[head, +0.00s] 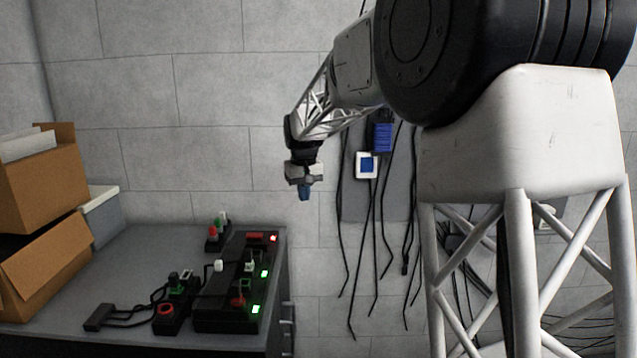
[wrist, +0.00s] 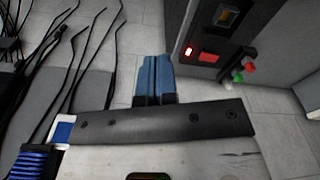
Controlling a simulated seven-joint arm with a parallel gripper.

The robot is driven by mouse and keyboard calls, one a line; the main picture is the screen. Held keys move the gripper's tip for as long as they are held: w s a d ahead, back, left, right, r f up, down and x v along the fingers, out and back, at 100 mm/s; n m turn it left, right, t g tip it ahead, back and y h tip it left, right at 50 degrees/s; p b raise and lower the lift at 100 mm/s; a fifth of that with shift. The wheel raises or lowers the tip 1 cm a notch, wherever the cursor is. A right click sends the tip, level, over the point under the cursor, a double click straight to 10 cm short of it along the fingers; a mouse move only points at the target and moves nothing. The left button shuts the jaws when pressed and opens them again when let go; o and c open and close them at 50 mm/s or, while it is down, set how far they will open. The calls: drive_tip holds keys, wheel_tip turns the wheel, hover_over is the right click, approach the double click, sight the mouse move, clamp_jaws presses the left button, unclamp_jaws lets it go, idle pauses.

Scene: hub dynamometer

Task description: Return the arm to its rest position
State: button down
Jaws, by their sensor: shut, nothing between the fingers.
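My gripper (head: 305,193) hangs in the air in the head view, pointing down, to the right of and above the right edge of the dark table (head: 140,250). Its two blue fingers (wrist: 154,78) are together in the wrist view, with nothing between them. My arm reaches out from the white stand at the right of the head view. The gripper touches nothing.
A black control panel (head: 232,290) with green and red lights sits on the table, with smaller switch boxes beside it. Cardboard boxes (head: 45,185) stand at the left. Black cables (head: 375,260) hang on the wall behind my gripper. The air around my gripper looks clear.

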drive_tip(key=s+d+r+m, duration=0.1)
drive_tip(key=s+d, duration=0.4)
drive_tip(key=s, duration=0.4)
drive_tip(key=s+d+r+m+t, duration=0.1)
drive_tip(key=s+d+r, duration=0.1)
drive_tip(key=s+d, duration=0.5)
drive_tip(key=s+d+r, duration=0.1)
drive_tip(key=s+d, duration=0.3)
drive_tip(key=s, duration=0.7)
drive_tip(key=s+d+f, duration=0.2)
drive_tip(key=s+f, duration=0.1)
drive_tip(key=s, duration=0.5)
drive_tip(key=s+d+f+m, duration=0.1)
drive_tip(key=s+d+f, duration=0.1)
drive_tip(key=s, duration=0.7)
drive_tip(key=s+d+f+m, duration=0.1)
drive_tip(key=s+f, duration=0.3)
drive_tip(key=s, duration=0.5)
drive_tip(key=shift+s+d+f+t, duration=0.15)
drive_tip(key=shift+d+t, duration=0.25)
drive_tip(key=shift+d, duration=0.45)
